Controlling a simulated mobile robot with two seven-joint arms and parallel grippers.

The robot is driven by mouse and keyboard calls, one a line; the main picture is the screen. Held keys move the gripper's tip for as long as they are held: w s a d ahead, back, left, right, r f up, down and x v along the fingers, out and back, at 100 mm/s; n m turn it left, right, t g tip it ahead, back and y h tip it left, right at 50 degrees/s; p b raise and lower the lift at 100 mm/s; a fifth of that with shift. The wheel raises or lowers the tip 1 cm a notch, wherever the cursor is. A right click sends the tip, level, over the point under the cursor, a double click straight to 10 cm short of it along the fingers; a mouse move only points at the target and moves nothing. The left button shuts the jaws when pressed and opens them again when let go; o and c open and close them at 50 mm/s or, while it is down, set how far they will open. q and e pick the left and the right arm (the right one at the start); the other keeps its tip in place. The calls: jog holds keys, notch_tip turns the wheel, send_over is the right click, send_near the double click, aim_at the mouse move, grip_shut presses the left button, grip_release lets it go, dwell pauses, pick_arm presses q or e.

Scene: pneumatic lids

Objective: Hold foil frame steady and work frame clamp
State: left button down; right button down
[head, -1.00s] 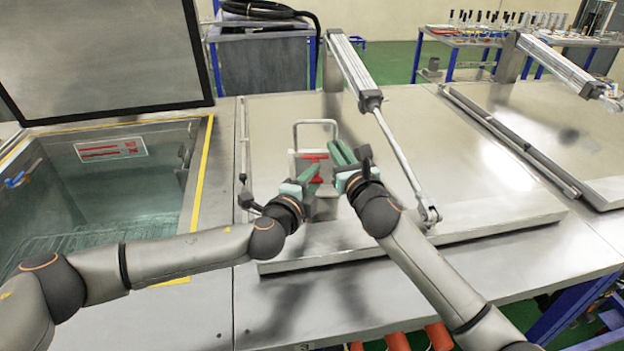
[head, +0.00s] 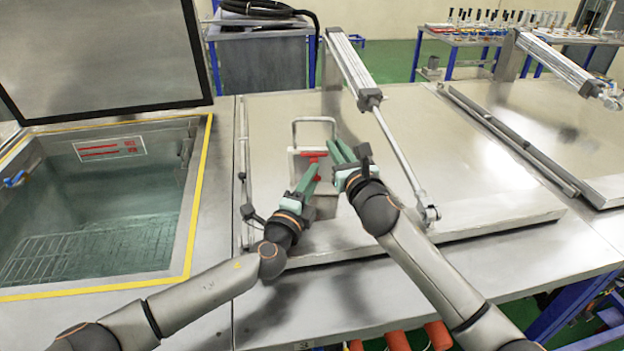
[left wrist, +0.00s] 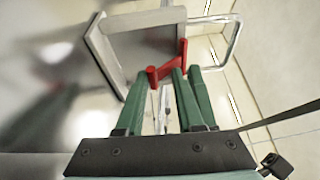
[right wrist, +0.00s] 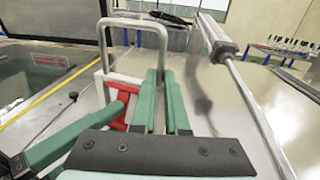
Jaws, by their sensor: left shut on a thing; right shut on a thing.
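My left gripper (head: 310,177) is shut on the clamp. My right gripper (head: 341,152) is shut on the right leg of the handle, seen in the right wrist view (right wrist: 160,58). The fingers partly hide the clamp and frame.
An open tank (head: 110,225) with a yellow-edged rim lies to the left. A pneumatic cylinder (head: 352,70) with a long rod slants down close to the right of my right gripper. A second lid (head: 560,125) lies further right. The lid surface between is mostly clear.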

pick_arm(q)
jog(key=shift+a, duration=0.1)
pick_arm(e)
jog(key=shift+s+a+f, duration=0.15)
jog(key=shift+a, duration=0.2)
pick_arm(q)
jog(key=c, duration=0.9)
grip_release()
jog(key=o, duration=0.4)
pick_arm(e)
jog(key=shift+d, duration=0.2)
pick_arm(q)
jog(key=shift+o, duration=0.2)
jog(key=shift+f, duration=0.1)
jog(key=shift+s+a, duration=0.2)
jog(key=shift+s, duration=0.4)
jog(key=v, duration=1)
jog(key=shift+s+a, duration=0.1)
jog(key=shift+s, duration=0.3)
pick_arm(e)
jog(key=shift+d, duration=0.1)
jog(key=c, duration=0.8)
grip_release()
jog(key=shift+c, duration=0.2)
